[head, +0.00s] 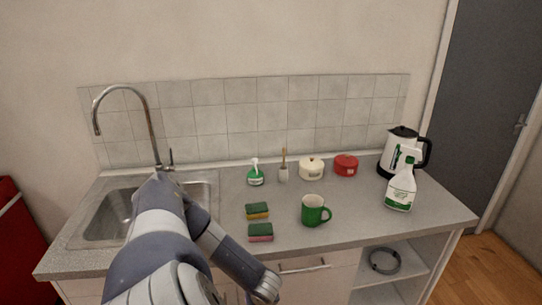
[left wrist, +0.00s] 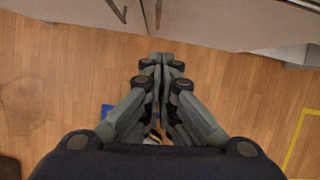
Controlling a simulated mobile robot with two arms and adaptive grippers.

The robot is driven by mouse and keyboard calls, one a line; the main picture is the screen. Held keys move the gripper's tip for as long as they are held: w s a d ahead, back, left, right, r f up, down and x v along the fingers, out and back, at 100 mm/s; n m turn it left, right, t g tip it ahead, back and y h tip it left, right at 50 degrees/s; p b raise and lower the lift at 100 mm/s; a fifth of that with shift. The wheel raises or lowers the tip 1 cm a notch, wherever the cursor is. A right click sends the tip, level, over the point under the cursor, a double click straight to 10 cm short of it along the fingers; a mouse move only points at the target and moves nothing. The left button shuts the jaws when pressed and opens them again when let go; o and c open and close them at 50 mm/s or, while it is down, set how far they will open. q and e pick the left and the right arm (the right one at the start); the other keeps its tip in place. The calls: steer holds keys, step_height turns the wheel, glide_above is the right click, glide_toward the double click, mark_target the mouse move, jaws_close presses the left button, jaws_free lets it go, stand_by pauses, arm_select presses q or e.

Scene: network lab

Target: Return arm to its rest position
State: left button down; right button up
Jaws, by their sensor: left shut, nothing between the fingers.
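My left arm (head: 165,245) rises from the bottom of the head view, bends in front of the sink, and its forearm runs down to the right along the counter's front. Its hand is out of the head view. In the left wrist view my left gripper (left wrist: 160,58) is shut with its fingers together and nothing between them. It is over the wooden floor (left wrist: 235,95), with the cabinet fronts (left wrist: 205,20) beyond the fingertips. My right gripper shows in neither view.
The counter (head: 345,230) holds a green mug (head: 313,211), two sponges (head: 260,232), a spray bottle (head: 401,188), a kettle (head: 398,150), and a red pot (head: 346,165). The sink (head: 107,218) with its tall tap (head: 153,125) is behind my arm. An open shelf (head: 405,265) is at the lower right.

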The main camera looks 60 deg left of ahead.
arm_select(q)
steer(key=shift+a, duration=0.1)
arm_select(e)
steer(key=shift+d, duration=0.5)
